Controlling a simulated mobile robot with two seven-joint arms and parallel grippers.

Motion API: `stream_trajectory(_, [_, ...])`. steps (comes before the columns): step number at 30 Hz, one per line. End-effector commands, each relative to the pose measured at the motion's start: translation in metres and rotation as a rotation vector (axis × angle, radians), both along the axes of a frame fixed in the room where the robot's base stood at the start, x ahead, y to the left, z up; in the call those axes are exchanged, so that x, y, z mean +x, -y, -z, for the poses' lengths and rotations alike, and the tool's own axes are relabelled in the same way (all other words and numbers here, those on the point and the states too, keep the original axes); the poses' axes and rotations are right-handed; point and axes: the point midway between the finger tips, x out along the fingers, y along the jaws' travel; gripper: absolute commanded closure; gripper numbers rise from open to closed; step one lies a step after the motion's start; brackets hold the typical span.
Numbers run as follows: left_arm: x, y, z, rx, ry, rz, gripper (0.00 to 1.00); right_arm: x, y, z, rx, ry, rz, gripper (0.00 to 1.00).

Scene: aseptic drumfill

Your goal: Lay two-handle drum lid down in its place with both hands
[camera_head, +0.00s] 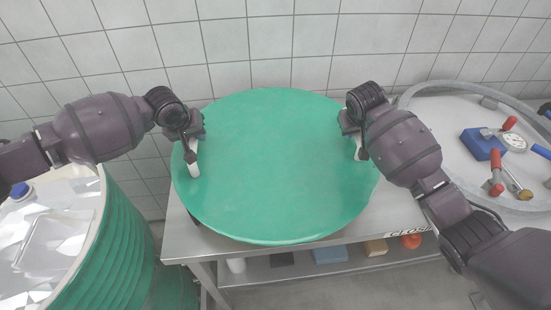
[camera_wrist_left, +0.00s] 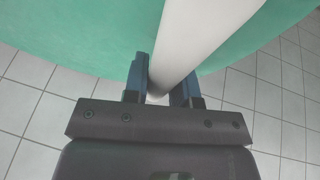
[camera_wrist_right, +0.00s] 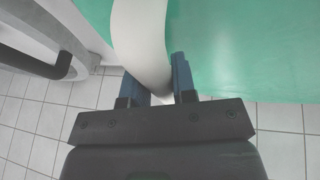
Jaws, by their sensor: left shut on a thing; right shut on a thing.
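The drum lid (camera_head: 275,165) is a large flat green disc with a white handle near its left edge (camera_head: 194,166) and another near its right edge (camera_head: 359,152). It is over a steel table, and I cannot tell whether it touches the top. My left gripper (camera_head: 191,137) is shut on the left handle, which passes between its fingers in the left wrist view (camera_wrist_left: 190,45). My right gripper (camera_head: 353,128) is shut on the right handle, also between the fingers in the right wrist view (camera_wrist_right: 142,40). An open green drum (camera_head: 125,245) with a clear liner stands at the left.
The steel table (camera_head: 392,212) has a lower shelf with a blue block (camera_head: 329,254), a tan block (camera_head: 376,247) and an orange item (camera_head: 411,241). At the right, a round grey top (camera_head: 450,140) carries a blue box (camera_head: 483,143), a gauge and red-handled tools. A tiled wall is behind.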

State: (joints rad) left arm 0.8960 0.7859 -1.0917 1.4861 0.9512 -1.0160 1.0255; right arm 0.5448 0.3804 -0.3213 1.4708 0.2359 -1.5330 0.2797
Motion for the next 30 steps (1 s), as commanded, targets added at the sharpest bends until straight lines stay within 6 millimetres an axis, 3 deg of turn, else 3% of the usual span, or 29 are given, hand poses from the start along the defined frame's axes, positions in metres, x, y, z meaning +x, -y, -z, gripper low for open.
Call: stream_trajectory(30, [0.002,0.000,-0.048,-0.001,0.005,0.000,1.00,0.001,0.000,-0.048,0.000,0.006,0.000,1.00])
